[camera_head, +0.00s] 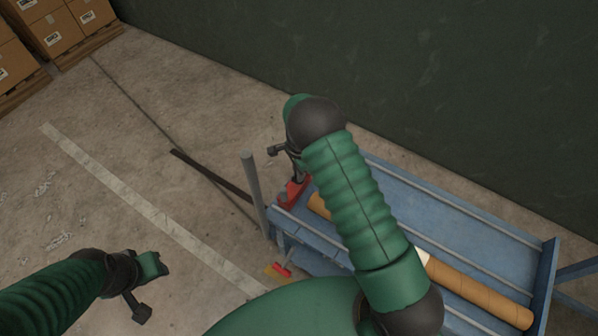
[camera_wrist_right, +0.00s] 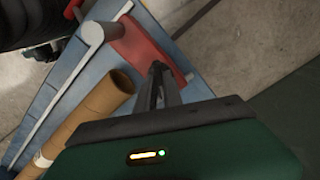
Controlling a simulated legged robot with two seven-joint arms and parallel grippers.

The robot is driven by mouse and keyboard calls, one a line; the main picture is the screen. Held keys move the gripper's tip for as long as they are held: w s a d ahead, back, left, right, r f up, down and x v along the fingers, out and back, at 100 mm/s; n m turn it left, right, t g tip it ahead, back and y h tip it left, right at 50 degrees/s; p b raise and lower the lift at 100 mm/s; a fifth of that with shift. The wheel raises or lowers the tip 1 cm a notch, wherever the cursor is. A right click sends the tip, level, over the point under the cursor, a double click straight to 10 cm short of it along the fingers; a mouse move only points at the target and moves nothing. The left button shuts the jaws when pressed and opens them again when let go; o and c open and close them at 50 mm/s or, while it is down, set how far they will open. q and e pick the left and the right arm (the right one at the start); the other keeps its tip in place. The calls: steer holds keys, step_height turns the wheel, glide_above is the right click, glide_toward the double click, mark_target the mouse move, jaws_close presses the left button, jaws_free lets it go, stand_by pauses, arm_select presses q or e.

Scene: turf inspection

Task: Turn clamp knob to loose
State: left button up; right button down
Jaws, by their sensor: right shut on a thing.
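A red clamp (camera_head: 295,190) sits at the near left corner of a blue rack (camera_head: 430,200). It also shows in the right wrist view as a red body (camera_wrist_right: 148,50). My right gripper (camera_head: 292,160) is at the clamp, and its dark fingers (camera_wrist_right: 157,78) reach down to the red body in the wrist view. They are shut on the clamp knob, which is mostly hidden by the fingers. I cannot tell how far the knob is turned. My left gripper (camera_head: 140,311) hangs over the bare floor at the lower left, away from the rack; its jaw opening is unclear.
A brown cardboard tube (camera_head: 480,290) lies along the rack, partly behind my right arm. A grey post (camera_head: 254,190) stands at the rack's left corner. Boxes (camera_head: 65,30) are stacked at the far upper left. A dark wall is behind; floor on the left is mostly clear.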

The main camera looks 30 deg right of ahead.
steer(key=shift+w+m, duration=0.1)
steer(key=shift+m, duration=0.2)
steer(key=c, duration=1.5)
jaws_free()
step_height(320, 180, up, 17)
steer(key=shift+f+p, duration=0.1)
steer(key=shift+p, duration=0.3)
